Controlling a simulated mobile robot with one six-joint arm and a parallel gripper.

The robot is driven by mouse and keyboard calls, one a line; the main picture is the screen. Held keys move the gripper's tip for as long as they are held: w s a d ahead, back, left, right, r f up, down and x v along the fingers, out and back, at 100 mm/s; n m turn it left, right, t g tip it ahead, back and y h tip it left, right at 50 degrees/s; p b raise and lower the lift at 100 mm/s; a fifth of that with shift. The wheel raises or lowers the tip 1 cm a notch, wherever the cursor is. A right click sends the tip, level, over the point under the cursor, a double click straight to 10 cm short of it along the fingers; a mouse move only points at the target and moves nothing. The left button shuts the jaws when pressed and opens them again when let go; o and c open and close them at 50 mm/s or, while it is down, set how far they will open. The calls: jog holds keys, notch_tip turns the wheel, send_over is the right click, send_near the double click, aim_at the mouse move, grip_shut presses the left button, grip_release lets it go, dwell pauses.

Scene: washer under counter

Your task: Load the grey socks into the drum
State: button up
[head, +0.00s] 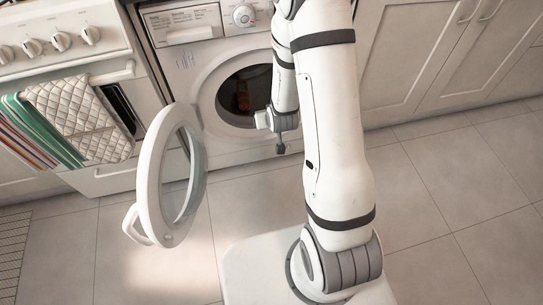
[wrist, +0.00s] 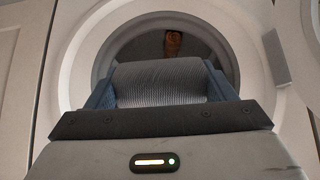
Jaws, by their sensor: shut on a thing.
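The grey socks (wrist: 160,82) show in the wrist view as a ribbed grey bundle. My gripper (wrist: 158,86) is shut on them, with a bluish finger at each side. They are in front of the washer's round opening, with the dark drum (wrist: 205,52) beyond; I cannot tell if they have crossed the rim. In the head view, the washer (head: 215,75) stands under the counter with its round door (head: 150,180) swung wide open to the left. The drum opening (head: 228,98) is partly covered by my arm, and the gripper's fingers and socks are hidden there.
An orange-brown item (wrist: 174,42) is inside the drum, also seen in the head view (head: 243,95). A stove (head: 60,15) with hanging towels (head: 80,118) stands at the left. Cabinets (head: 430,50) are on the right. The tiled floor (head: 450,190) at the right is clear.

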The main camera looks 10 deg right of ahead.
notch_tip(320, 180, down, 12)
jog(key=s+t+b, duration=0.1)
jog(key=t+b, duration=0.2)
jog(key=b, duration=1)
jog(key=w+d+f, duration=0.1)
jog(key=w+d, duration=0.1)
jog(key=w, duration=1.4)
jog(key=w+d+f, duration=0.1)
jog(key=w+d, duration=0.2)
jog(key=w, duration=1.3)
jog(key=shift+w+f, duration=0.3)
jog(key=shift+w, duration=0.1)
jog(key=o, duration=1.1)
jog(key=p+v, duration=0.3)
jog(key=v, duration=0.5)
jog(key=shift+f+p, duration=0.2)
jog(key=shift+p, duration=0.15)
